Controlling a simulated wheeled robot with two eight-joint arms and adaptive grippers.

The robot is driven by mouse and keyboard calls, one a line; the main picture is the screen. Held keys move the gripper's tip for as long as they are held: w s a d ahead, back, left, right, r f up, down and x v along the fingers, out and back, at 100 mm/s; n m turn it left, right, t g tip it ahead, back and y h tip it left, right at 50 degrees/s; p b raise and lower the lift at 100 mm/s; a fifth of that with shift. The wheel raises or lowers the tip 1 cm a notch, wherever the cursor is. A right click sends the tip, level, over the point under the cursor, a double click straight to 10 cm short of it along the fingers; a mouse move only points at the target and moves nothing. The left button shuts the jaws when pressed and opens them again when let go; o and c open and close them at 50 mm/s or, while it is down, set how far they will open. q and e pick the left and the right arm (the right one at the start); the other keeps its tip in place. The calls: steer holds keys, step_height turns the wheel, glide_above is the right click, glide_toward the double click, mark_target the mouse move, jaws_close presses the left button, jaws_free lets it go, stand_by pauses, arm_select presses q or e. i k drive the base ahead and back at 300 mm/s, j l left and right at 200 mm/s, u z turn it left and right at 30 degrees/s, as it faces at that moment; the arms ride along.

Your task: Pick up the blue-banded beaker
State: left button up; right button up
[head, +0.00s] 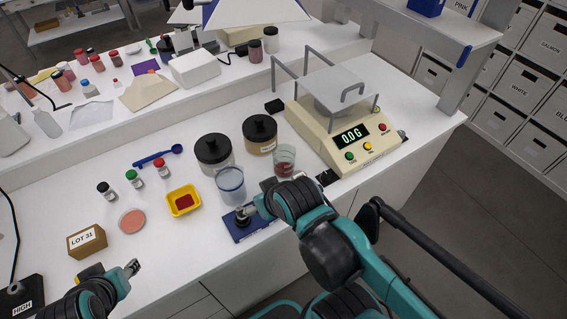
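The blue-banded beaker (230,182) stands upright on the white bench, clear with a blue band near its rim. A second clear beaker (284,160) with dark red contents stands to its right, farther back. My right gripper (246,212) is low, just in front of the blue-banded beaker and over a blue pad (240,232); its fingers are small and partly merged with a dark object there, so their opening is unclear. I cannot tell whether it touches the beaker. My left gripper (132,268) is at the lower left, away from the beaker; its finger gap is unclear.
Two black-lidded jars (213,152) (260,134) stand behind the beakers. A yellow tray (183,201) with red powder is left of the blue-banded beaker. A balance (340,125) reading 0.0 stands right. A LOT 31 box (87,242) and pink dish (132,221) are left.

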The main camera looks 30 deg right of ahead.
mark_target(229, 179)
steer(key=k+j, duration=0.1)
steer(key=j, duration=0.25)
steer(key=k+j, duration=0.1)
steer(key=j, duration=0.25)
steer(key=k+j+z, duration=0.1)
steer(key=j, duration=0.25)
steer(key=k+j, duration=0.1)
steer(key=j, duration=0.25)
